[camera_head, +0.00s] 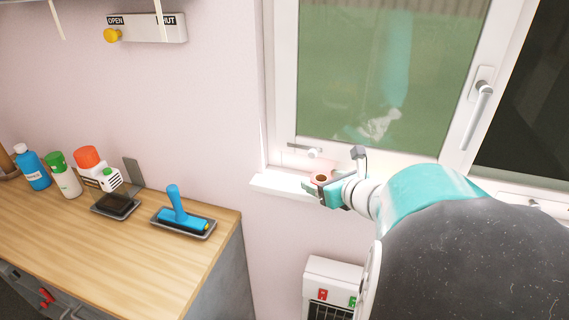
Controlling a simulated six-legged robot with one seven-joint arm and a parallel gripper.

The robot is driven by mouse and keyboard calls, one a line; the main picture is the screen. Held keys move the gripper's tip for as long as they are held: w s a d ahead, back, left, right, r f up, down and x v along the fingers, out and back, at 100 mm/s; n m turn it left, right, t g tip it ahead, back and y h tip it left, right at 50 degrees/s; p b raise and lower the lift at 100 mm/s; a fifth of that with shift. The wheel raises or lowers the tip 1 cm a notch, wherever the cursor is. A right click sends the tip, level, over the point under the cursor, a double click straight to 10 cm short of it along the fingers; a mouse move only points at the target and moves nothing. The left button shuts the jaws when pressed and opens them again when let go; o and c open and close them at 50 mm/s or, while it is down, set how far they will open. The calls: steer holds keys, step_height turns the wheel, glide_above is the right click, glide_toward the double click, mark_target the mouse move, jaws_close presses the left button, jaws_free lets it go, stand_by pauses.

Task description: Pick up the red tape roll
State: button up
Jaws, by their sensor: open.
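A small round reddish-brown thing (321,178), which looks like the red tape roll, is at the white window sill (283,183). It is small and partly hidden by my gripper, so I cannot tell its full shape. My gripper (337,173) is open at the sill, its fingers apart. The roll is right at the fingers, with the teal finger part beside it. I cannot tell whether they touch it.
The window pane (380,75) and its handle (482,105) are close behind my arm. A white box (333,275) with red and green buttons is below the sill.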

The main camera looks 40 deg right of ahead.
steer(key=shift+s+a+r, duration=0.1)
steer(key=shift+s+a, duration=0.05)
steer(key=shift+s, duration=0.05)
steer(key=shift+w, duration=0.15)
steer(key=shift+s, duration=0.2)
steer(key=c, duration=0.9)
steer(key=shift+c, duration=0.9)
steer(key=shift+w+r, duration=0.1)
